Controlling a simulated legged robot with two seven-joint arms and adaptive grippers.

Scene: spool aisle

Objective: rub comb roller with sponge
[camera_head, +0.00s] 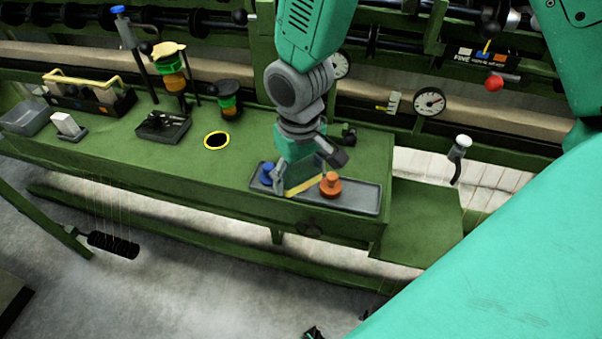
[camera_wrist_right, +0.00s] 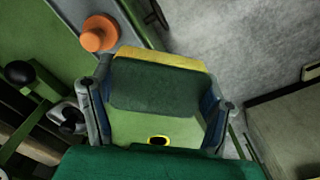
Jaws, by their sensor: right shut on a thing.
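My right gripper (camera_head: 301,178) hangs over the grey tray (camera_head: 358,196) at the right end of the green bench. It is shut on the sponge (camera_head: 306,185), a dark green block with a yellow layer. The sponge (camera_wrist_right: 155,85) sits between both fingers in the right wrist view. I cannot tell whether it touches the tray. The comb roller (camera_head: 113,244) seems to be the dark bristly cylinder low on the left, beside a green bar with thin threads above it. It is well apart from the gripper. My left gripper is not in view.
In the tray are an orange knobbed piece (camera_head: 330,184) and a blue one (camera_head: 266,173), either side of the gripper. A yellow-rimmed hole (camera_head: 216,140), spools (camera_head: 229,99) and a black holder (camera_head: 163,126) are farther left.

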